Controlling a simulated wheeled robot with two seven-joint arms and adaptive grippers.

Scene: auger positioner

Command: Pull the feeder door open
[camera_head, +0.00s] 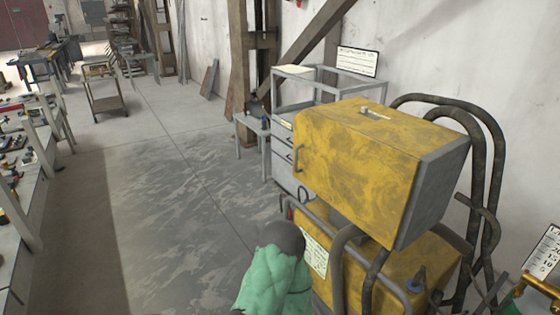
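The feeder is a worn yellow box (385,130) with a grey end panel (437,195), on top of a yellow machine at the right of the head view. A small dark handle (299,160) sits at its left edge. No open gap shows along the box, so its door looks closed, though the door's outline is hard to make out.
Thick dark hoses (478,140) loop behind and beside the feeder. A grey metal rack (283,160) stands behind it against the wall. A workbench with tools (35,165) runs along the left. The concrete floor (170,210) between them is clear.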

